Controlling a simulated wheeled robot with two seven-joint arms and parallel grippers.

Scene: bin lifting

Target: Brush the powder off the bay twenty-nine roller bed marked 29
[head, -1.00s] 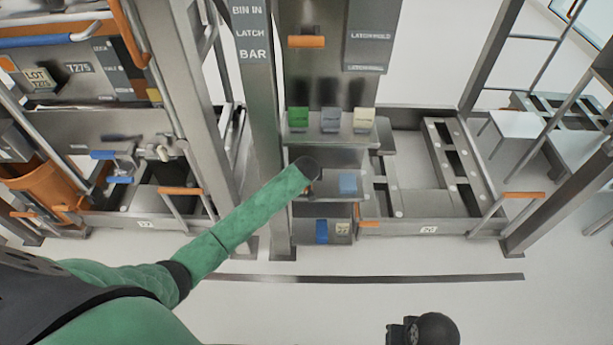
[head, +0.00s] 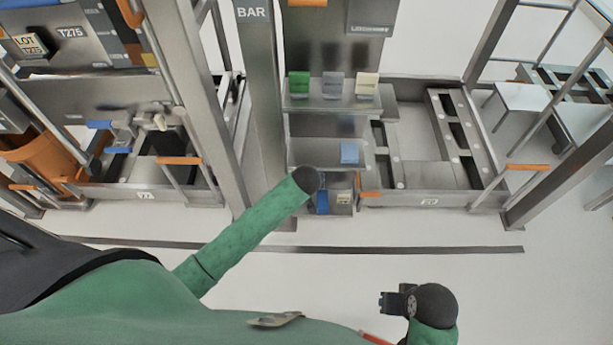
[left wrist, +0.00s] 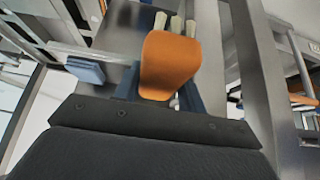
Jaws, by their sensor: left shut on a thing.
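The roller bed (head: 468,150) is at the right, a grey metal frame with rails and small pale rollers. Its front plate (head: 429,202) has a small blurred label that looks like 29. I cannot make out powder on it. My left forearm ends in front of the lower shelf of the middle stand, and its cuff hides the gripper in the head view. In the left wrist view my left gripper (left wrist: 168,98) is shut on an orange handle (left wrist: 170,65); whether it belongs to a brush is unclear. My right gripper (head: 390,302) is low over the floor, away from the bed; its jaws are unclear.
The middle stand holds green (head: 299,84), grey (head: 333,85) and cream (head: 367,86) blocks on top and a blue block (head: 349,153) below. A steel post (head: 262,110) stands left of it. Orange-topped rails (head: 528,168) flank the bed.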

